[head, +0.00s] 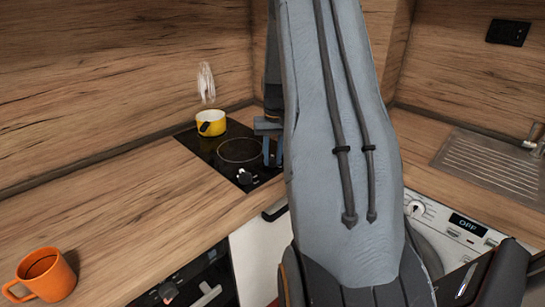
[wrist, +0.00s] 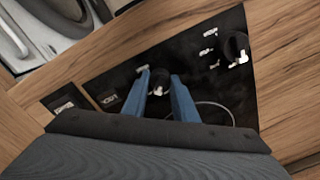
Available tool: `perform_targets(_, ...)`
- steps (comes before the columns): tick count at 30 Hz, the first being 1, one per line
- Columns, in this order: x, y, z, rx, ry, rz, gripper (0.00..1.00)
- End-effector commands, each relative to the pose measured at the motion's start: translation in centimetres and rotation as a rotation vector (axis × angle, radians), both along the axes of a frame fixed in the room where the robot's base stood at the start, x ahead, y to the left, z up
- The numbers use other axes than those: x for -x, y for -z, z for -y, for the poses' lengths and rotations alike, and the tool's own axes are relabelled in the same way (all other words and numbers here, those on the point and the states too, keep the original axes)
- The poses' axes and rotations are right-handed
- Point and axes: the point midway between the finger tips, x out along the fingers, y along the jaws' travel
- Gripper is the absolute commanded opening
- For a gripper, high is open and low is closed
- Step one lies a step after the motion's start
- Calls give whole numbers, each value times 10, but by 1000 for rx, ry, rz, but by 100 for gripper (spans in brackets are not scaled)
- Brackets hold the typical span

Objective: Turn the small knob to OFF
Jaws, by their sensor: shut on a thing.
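The small knob (wrist: 158,90) is dark with a white mark and sits on the black hob panel (wrist: 200,95) in the wrist view. My gripper (wrist: 159,78) has its two blue fingers on either side of this knob, shut on it. Where the knob's mark points cannot be read clearly. A larger dark knob (wrist: 236,48) with a white pointer and white print beside it is apart from the fingers. In the head view, my gripper (head: 272,150) is at the right edge of the hob (head: 215,155); my arm hides the small knob there.
A steaming yellow pot (head: 211,122) stands at the back of the hob. An orange mug (head: 45,274) is on the wooden counter (head: 130,235). An oven (head: 190,285) is below. A washing machine (head: 450,240) with an "OFF" display and a sink (head: 490,165) are at the right.

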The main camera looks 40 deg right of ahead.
Motion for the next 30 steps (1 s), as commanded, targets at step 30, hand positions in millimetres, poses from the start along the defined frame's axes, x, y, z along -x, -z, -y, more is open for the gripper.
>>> perform_targets(30,-3,-2,1,2,-750,3,3)
